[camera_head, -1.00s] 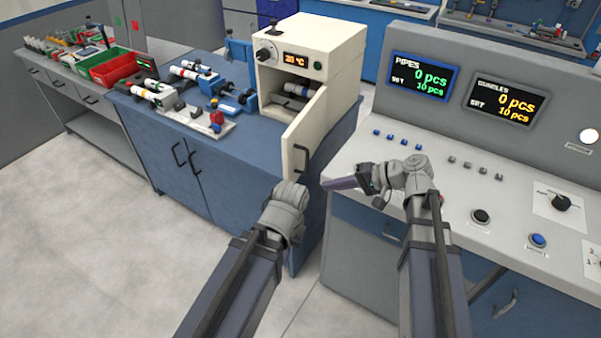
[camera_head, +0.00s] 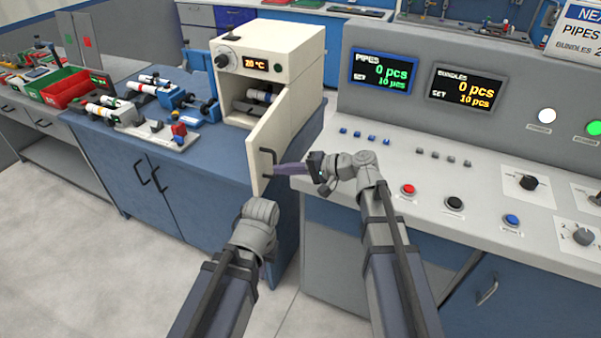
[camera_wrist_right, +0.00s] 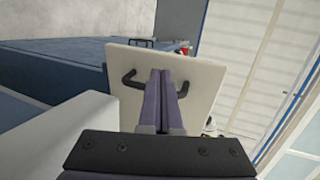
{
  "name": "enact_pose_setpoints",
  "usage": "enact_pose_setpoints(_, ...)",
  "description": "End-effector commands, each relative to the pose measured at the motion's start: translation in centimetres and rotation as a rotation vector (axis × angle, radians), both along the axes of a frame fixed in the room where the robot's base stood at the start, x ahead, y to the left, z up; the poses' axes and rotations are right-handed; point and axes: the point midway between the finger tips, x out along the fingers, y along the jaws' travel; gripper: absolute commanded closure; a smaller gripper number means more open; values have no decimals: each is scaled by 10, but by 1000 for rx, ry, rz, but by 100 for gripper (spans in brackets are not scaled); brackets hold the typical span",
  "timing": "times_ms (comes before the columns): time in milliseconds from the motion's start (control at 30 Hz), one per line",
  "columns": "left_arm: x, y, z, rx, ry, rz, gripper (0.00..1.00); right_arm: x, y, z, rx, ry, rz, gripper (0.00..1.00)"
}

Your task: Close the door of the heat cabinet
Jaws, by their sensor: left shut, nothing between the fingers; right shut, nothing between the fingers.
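The cream heat cabinet (camera_head: 285,45) stands on the blue bench. Its door (camera_head: 285,135) is open and swung out toward me, and the chamber shows behind it. A black handle (camera_head: 267,165) is on the door's outer face. My right gripper (camera_head: 276,169) is shut and empty, its purple fingertips at the handle. In the right wrist view the fingers (camera_wrist_right: 160,75) point at the door (camera_wrist_right: 200,85) and cover the middle of the handle (camera_wrist_right: 130,79). I cannot tell whether they touch it. My left gripper (camera_head: 262,265) is low beside the bench, largely hidden behind its wrist.
Fixtures with pipes (camera_head: 105,110) and a red bin (camera_head: 66,93) stand to the left. The control console (camera_head: 450,180) with buttons and displays is close on the right, beneath my right arm.

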Motion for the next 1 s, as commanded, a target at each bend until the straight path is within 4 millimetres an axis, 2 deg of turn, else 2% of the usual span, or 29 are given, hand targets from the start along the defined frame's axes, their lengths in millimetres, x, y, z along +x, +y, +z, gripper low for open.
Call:
enact_pose_setpoints(33,0,0,-6,0,0,0,100,4,9,-6,0,0,2,100)
enact_pose_setpoints(100,0,0,-2,0,0,0,100,8,19,-2,0,1,3,100)
enact_pose_setpoints(300,0,0,-2,0,0,0,100,16,38,-2,0,-1,0,100)
enact_pose_setpoints(1000,0,0,-2,0,0,0,100,16,49,-2,0,1,-32,100)
